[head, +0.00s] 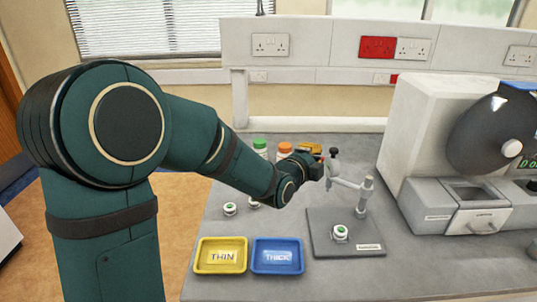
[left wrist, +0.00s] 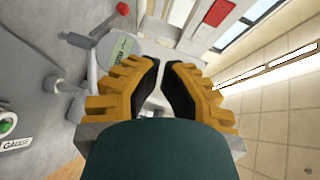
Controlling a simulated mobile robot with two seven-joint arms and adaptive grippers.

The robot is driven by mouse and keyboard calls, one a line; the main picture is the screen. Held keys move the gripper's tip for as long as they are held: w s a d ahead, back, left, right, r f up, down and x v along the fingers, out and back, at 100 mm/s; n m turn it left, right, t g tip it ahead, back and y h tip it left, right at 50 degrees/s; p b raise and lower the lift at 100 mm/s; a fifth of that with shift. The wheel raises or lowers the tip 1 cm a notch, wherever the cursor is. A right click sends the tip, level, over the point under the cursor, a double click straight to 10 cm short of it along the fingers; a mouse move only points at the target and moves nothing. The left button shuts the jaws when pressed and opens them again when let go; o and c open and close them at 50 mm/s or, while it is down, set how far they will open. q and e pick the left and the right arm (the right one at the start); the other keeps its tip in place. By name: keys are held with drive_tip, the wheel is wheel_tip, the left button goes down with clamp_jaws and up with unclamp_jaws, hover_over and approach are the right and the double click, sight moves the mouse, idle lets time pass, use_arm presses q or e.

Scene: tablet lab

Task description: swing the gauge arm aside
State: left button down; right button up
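The gauge stand has a dark grey base plate (head: 322,240), an upright post (head: 363,196) and a pale gauge arm (head: 346,183) reaching left from the post. A green-topped round piece (head: 340,233) sits on the plate. My left gripper (head: 318,166) is close beside the arm's outer end; contact cannot be told. In the left wrist view its yellow fingers with black pads (left wrist: 164,64) have a narrow gap, with nothing clearly held. A round grey part with a green display (left wrist: 122,52) lies close to one finger. My right gripper is out of view.
A yellow THIN tray (head: 221,270) and a blue THICK tray (head: 277,270) lie at the front left. Green- and orange-capped bottles (head: 260,147) stand behind my left forearm. Another round piece (head: 229,209) lies left. A large machine (head: 440,150) stands at right.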

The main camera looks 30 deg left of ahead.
use_arm(q)
drive_tip(key=s+a+r, duration=0.1)
drive_tip(key=s+a, duration=0.2)
drive_tip(key=a, duration=0.6)
drive_tip(key=shift+s+a+r, duration=0.15)
drive_tip(key=shift+s+r, duration=0.05)
